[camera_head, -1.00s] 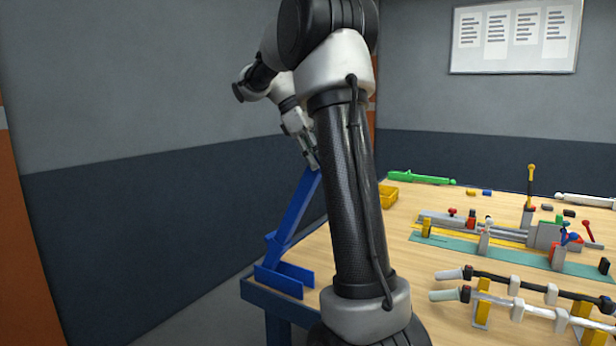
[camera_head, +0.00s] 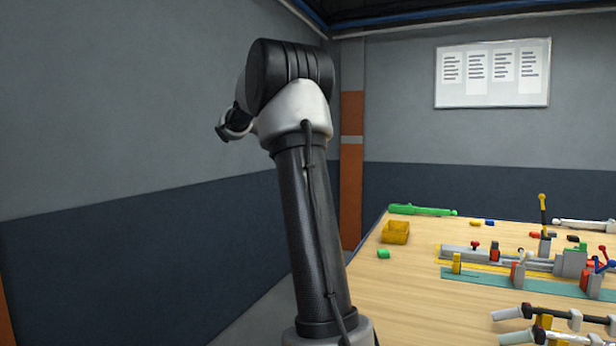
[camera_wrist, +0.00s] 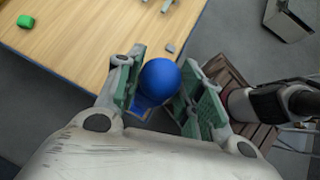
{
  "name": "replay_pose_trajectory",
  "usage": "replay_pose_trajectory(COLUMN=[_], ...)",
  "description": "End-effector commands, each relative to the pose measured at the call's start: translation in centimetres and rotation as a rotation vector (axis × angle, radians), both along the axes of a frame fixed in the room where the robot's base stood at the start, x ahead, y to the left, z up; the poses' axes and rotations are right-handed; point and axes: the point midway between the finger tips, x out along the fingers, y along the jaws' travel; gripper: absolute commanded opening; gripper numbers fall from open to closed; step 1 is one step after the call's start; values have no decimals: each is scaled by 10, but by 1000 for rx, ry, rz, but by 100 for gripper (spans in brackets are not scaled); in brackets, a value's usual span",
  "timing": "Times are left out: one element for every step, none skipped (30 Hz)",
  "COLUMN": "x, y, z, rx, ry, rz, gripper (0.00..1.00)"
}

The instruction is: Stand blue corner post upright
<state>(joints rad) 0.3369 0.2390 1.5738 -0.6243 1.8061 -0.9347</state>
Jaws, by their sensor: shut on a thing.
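In the wrist view my gripper (camera_wrist: 166,98) has its green-padded fingers closed on the blue corner post (camera_wrist: 160,80). The post shows nearly end-on, as a rounded blue end with a short blue part below it between the fingers. Its length and tilt cannot be told from this view. In the head view neither the post nor my fingers can be seen; my arm stands in front of the left end of the table.
The wooden table (camera_head: 400,290) fills the lower right. It carries a yellow bin (camera_head: 396,232), a green block (camera_head: 383,254), a green tool (camera_head: 422,210) and grey fixtures (camera_head: 505,260). In the wrist view the table edge runs beside the post, with dark floor and a slatted wooden pallet (camera_wrist: 228,75) beyond.

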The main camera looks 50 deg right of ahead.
Motion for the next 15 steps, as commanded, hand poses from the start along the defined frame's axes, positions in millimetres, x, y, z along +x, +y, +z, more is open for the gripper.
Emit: replay_pose_trajectory(x=[7, 7, 7, 8, 8, 8, 8, 8, 8, 8, 8, 8, 8, 8, 8], y=[4, 3, 3, 3, 4, 4, 4, 4, 4, 4, 4, 4, 4, 4, 4], z=[-9, -9, -9, -9, -9, -9, -9, -9, -8, -8, -8, -8, -8, -8, -9], rx=[18, 17, 17, 17, 16, 17, 17, 16, 16, 16, 15, 15, 15, 16, 17], ry=[-2, -2, -1, -1, -1, -1, -1, -1, -1, -1, -1, -1, -1, -1, -2], rz=[16, 16, 18, 18, 19, 19, 19, 19, 19, 19, 19, 19, 19, 19, 19], gripper=[0, 0, 0, 0, 0, 0, 0, 0, 0, 0, 0, 0, 40, 45, 53])
